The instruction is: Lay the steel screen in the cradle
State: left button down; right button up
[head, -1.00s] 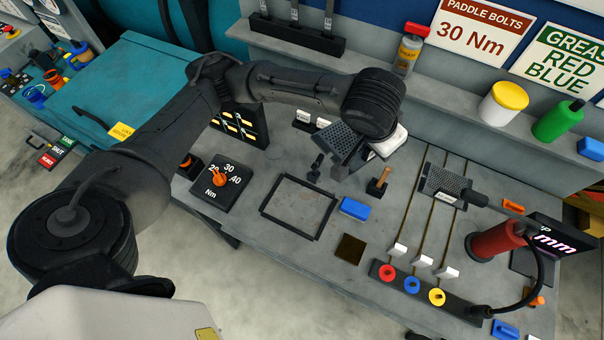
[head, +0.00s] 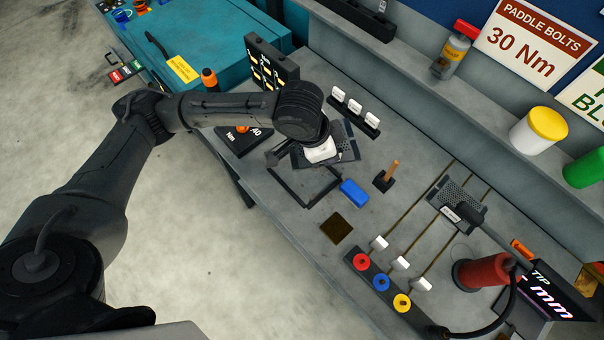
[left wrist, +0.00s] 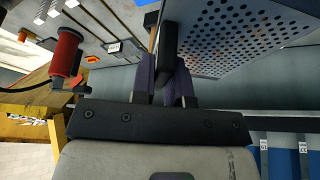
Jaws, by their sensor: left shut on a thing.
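The steel screen (head: 342,137) is a dark perforated panel in the head view. It also fills the upper right of the left wrist view (left wrist: 240,35). My left gripper (left wrist: 168,82) is shut on its dark edge piece and holds it; in the head view the pale hand (head: 322,152) covers part of the screen. The cradle seems to be the black rectangular frame (head: 308,205) on the bench. The screen and hand overlap its far side and hide it. I cannot tell the gap between screen and frame. My right gripper is not in view.
Close to the frame are a blue block (head: 354,192) and a wooden-handled tool in a black stand (head: 386,176). White tags (head: 356,110) stand behind the screen. Another perforated plate (head: 458,202) sits on rods at the right. A dark square (head: 336,229) lies in front.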

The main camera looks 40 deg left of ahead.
pick_arm(q)
jog(key=s+d+f+m+g+h+b, duration=0.15)
jog(key=s+f+m+g, duration=0.3)
jog(key=f+m, duration=0.55)
jog(key=shift+m+t, duration=0.25)
jog(key=shift+m, duration=0.55)
jog(key=a+f, duration=0.2)
jog(key=a, duration=0.1)
jog(key=w+a+f, duration=0.1)
jog(key=a+f, duration=0.1)
jog(key=a, duration=0.2)
jog(key=w+a+f, duration=0.1)
jog(key=a+f, duration=0.1)
jog(key=a, duration=0.1)
jog(key=shift+a+f+p, duration=0.3)
jog(key=shift+a+p, duration=0.1)
jog(key=shift+f, duration=2)
jog(key=shift+f, duration=0.15)
jog(key=c, duration=1.1)
grip_release()
